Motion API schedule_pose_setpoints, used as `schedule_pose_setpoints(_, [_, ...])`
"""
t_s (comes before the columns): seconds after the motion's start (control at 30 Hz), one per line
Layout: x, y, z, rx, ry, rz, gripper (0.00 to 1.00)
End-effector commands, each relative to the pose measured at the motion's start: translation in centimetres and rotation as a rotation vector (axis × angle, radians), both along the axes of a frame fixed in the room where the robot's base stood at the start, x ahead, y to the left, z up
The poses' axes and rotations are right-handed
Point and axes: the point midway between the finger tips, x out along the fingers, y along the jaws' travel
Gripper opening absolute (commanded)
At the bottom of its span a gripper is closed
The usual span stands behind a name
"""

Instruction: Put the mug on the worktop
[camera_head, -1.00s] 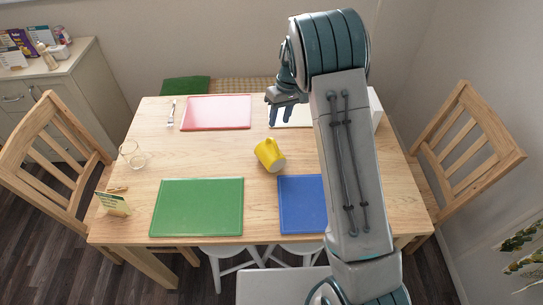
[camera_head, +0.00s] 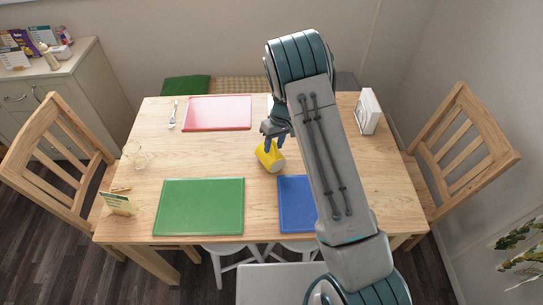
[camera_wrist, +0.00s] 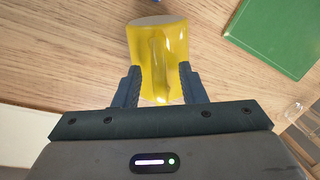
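The yellow mug (camera_head: 269,157) lies on its side on the wooden table, near the middle; a grey round end faces the lower right. My gripper (camera_head: 272,142) is just above and behind it in the head view, its fingers pointing down at it. In the wrist view the mug (camera_wrist: 158,45) stands out between the two dark fingers (camera_wrist: 160,86), which are apart, one on each side of it; whether they touch it I cannot tell. A light-topped cabinet (camera_head: 78,72), possibly the worktop, stands at the back left.
A green mat (camera_head: 200,206), a blue mat (camera_head: 297,205) and a red mat (camera_head: 218,113) lie around the mug. Glasses (camera_head: 135,156) and a small card (camera_head: 117,204) stand at the left. A white holder (camera_head: 369,112) stands at the back right. Boxes (camera_head: 22,45) occupy the cabinet's back.

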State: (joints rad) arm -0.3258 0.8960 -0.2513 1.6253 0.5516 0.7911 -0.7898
Motion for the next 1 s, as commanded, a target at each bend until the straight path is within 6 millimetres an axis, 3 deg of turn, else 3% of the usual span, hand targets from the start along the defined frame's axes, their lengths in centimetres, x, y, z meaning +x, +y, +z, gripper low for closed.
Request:
schedule_pose_setpoints(0.1, [0.0, 0.0, 0.0, 0.0, 0.0, 0.0, 0.37])
schedule_pose_setpoints(0.23, [0.0, 0.0, 0.0, 0.0, 0.0, 0.0, 0.01])
schedule_pose_setpoints(0.27, [0.0, 0.0, 0.0, 0.0, 0.0, 0.0, 0.0])
schedule_pose_setpoints(0.77, [0.1, 0.0, 0.6, 0.001, -0.002, 0.0, 0.0])
schedule_pose_setpoints(1.0, [0.2, 0.0, 3.2, 0.001, -0.006, 0.0, 0.0])
